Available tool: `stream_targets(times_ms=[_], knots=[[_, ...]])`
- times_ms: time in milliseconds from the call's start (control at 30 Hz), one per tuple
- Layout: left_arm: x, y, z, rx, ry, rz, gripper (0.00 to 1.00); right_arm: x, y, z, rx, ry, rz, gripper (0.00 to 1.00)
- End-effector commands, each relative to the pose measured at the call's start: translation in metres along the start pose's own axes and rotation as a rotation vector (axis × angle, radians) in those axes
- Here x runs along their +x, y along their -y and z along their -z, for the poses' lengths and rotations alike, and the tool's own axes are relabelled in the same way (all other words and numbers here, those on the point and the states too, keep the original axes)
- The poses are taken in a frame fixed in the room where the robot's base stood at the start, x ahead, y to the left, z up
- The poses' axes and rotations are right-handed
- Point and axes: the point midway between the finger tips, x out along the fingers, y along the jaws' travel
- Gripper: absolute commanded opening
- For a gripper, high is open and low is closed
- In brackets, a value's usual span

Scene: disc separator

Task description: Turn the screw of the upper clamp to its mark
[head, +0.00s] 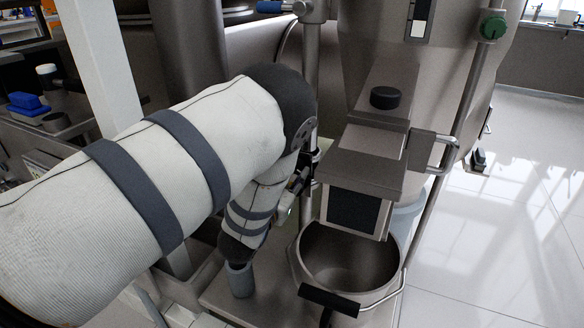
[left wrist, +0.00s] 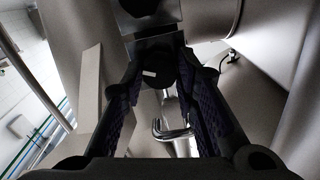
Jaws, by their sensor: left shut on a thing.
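In the left wrist view the two dark fingers of my left gripper (left wrist: 163,62) close in from both sides on a dark, round screw knob (left wrist: 161,76). A small white mark shows on the knob. A steel block, apparently part of the clamp (left wrist: 150,45), sits just beyond it; the rest of the clamp is hidden. In the head view my left arm reaches in from the left and bends down beside the steel machine. The arm covers most of the gripper and the screw there. My right gripper is in neither view.
A steel box with a black knob (head: 385,97) stands right of my arm, above an open round steel bucket (head: 318,232) with a black handle. A slanted pipe with a green knob (head: 493,27) runs at the right. A bent shiny bar (left wrist: 168,132) lies below the fingers. The right floor is clear.

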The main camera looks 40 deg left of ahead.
Motion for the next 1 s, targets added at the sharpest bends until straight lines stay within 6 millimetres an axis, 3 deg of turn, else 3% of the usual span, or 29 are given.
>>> stream_targets(times_ms=[400, 1000], knots=[[0.0, -0.001, 0.002, 0.397, -0.002, -0.002, 0.0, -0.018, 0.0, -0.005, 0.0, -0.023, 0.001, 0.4], [0.0, -0.001, 0.001, 0.968, -0.002, -0.002, 0.0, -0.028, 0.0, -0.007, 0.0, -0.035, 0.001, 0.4]])
